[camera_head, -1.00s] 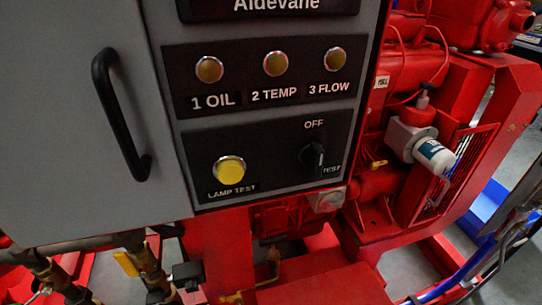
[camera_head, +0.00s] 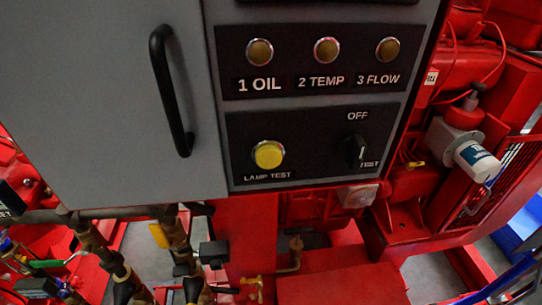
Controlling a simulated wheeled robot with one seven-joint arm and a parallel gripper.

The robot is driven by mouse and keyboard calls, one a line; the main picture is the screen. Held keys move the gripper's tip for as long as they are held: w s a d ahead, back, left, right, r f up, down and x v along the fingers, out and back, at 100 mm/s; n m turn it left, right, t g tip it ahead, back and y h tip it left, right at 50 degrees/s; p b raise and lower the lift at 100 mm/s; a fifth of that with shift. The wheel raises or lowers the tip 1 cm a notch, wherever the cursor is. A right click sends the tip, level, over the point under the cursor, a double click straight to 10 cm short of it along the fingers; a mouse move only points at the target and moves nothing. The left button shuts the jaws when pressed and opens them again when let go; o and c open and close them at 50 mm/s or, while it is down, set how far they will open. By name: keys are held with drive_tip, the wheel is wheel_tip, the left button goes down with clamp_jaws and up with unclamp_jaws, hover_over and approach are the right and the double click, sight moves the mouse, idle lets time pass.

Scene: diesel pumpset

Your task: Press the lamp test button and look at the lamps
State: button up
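The yellow lamp test button (camera_head: 268,154) sits on the lower black plate of the grey panel, above the label LAMP TEST. Nothing touches it. Above it are three round lamps in a row: 1 OIL (camera_head: 259,52), 2 TEMP (camera_head: 326,50) and 3 FLOW (camera_head: 389,50). All three are a dull amber and look unlit. A black rotary switch (camera_head: 356,151) marked OFF and TEST is to the right of the button. My gripper is not in view.
A grey cabinet door with a black handle (camera_head: 172,90) is left of the panel. Brass valves and pipes (camera_head: 100,250) are below left. Red engine parts and a white filter (camera_head: 473,160) are to the right. The space before the panel looks clear.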

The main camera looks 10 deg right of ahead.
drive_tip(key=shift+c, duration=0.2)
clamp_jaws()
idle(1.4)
